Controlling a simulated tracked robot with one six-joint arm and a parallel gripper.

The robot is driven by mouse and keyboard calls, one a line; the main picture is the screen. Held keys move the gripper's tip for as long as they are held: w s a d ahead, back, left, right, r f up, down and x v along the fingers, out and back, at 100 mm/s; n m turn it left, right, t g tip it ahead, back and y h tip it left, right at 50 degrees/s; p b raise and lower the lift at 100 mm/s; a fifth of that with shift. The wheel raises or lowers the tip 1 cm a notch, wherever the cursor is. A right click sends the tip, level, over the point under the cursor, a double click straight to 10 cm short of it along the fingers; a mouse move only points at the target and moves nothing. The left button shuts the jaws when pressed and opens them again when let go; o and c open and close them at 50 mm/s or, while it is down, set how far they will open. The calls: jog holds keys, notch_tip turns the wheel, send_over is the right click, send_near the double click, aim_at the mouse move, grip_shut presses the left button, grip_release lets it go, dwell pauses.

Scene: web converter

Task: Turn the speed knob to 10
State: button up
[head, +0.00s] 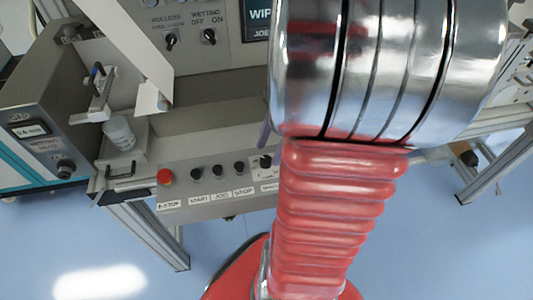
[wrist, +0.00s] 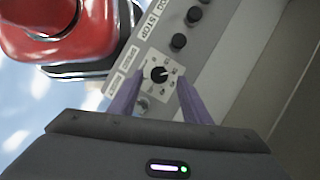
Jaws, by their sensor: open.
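The speed knob (wrist: 159,75) is a round black knob on a white square dial plate in the wrist view. It also shows in the head view (head: 266,162) at the right end of the front control panel, partly beside my red arm. My gripper (wrist: 160,85) is open in the wrist view, with one purple finger on each side of the dial plate. I cannot tell whether the fingers touch the panel. The number the knob points to is too small to read. In the head view my arm hides most of the gripper.
The control panel (head: 222,200) carries a red stop button (head: 164,176) and several black buttons left of the knob. Rollers and wetting switches (head: 209,36) sit higher up. Blue floor is open below.

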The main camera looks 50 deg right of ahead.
aim_at(266, 161)
jog(key=shift+x, duration=1.4)
